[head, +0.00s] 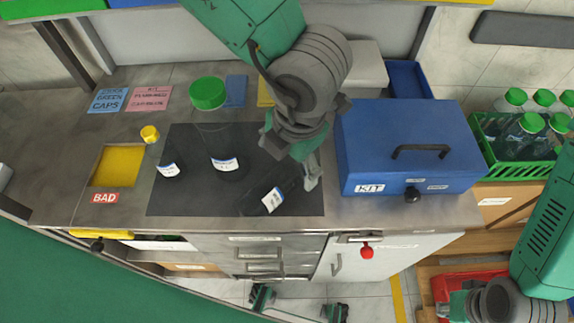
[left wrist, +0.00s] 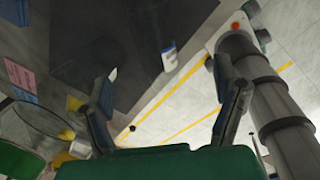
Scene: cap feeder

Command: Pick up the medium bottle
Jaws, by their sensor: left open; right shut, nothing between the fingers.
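Three dark bottles are on the black mat (head: 190,203). The small one (head: 170,168) has a yellow cap, and the large one (head: 224,150) has a green cap. A third, which I take as the medium bottle (head: 255,201), appears to lie tilted at the mat's right front; its upper end is hidden by my left gripper. Its white label also shows in the left wrist view (left wrist: 169,57). My left gripper (head: 293,160) is open above and beside that bottle, with no visible grip on it. My right gripper (head: 452,303) is shut and empty at the lower right, away from the counter.
A blue KIT box (head: 410,135) stands close to the right of my left gripper. A green crate (head: 493,150) of green-capped bottles is further right. A yellow recess (head: 120,166) with a BAD label is at the left. The mat's front left is clear.

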